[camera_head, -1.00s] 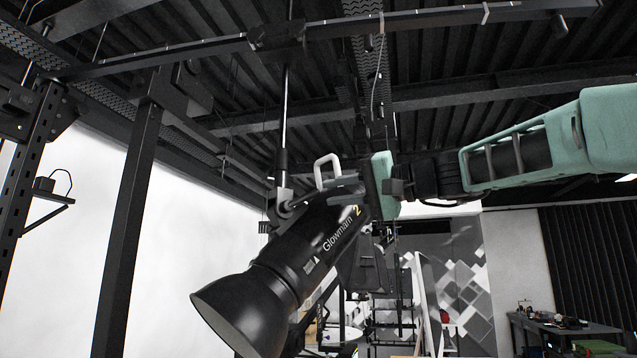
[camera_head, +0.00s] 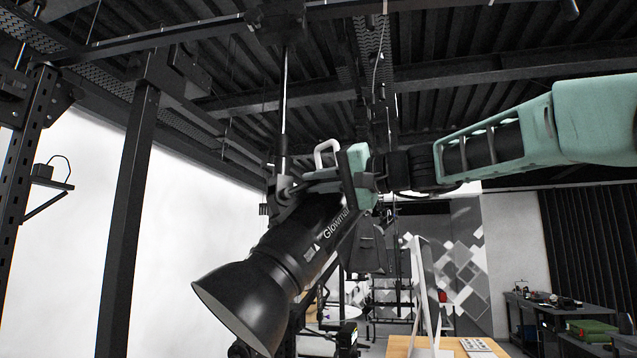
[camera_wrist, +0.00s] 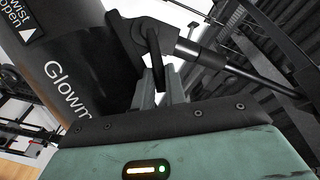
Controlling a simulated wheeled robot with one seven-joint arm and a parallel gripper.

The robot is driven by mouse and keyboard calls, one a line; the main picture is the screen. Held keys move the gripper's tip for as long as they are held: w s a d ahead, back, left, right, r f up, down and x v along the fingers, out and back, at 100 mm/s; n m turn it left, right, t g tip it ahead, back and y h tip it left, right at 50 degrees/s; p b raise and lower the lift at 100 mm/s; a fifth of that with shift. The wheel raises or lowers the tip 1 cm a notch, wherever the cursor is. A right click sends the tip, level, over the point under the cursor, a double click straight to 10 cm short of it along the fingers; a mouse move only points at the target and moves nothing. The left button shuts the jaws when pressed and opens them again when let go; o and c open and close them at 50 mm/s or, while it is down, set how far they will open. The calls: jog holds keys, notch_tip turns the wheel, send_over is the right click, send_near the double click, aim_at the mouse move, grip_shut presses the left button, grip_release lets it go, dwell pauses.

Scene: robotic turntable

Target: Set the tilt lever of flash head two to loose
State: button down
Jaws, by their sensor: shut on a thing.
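Flash head two (camera_head: 262,290) is a black lamp marked "Glowmarn", hanging from a pole and tilted down to the left. Its label also shows in the wrist view (camera_wrist: 72,92). My gripper (camera_head: 318,181) reaches in from the right at its upper rear, beside the tilt joint. In the wrist view my gripper (camera_wrist: 165,88) has its two fingers close together, shut on the dark tilt lever (camera_wrist: 153,42) by the bracket. The lever's end is hidden between the fingers. In the head view I cannot make the lever out; my gripper covers the "2".
The support pole (camera_head: 284,110) rises to a ceiling rail (camera_head: 200,33). A pale loop handle (camera_head: 326,152) stands just above my gripper. A dark upright post (camera_head: 127,215) is at the left. A wooden table (camera_head: 400,346) is low at the right.

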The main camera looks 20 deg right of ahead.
jog(key=shift+d+f+m+b, duration=0.1)
jog(key=shift+f+m+b, duration=0.35)
jog(key=shift+b, duration=0.55)
jog(key=shift+m+t+b, duration=0.25)
jog(key=shift+t+b, duration=0.05)
jog(key=shift+b, duration=0.2)
jog(key=c, duration=1.7)
grip_release()
jog(key=shift+d+r, duration=0.1)
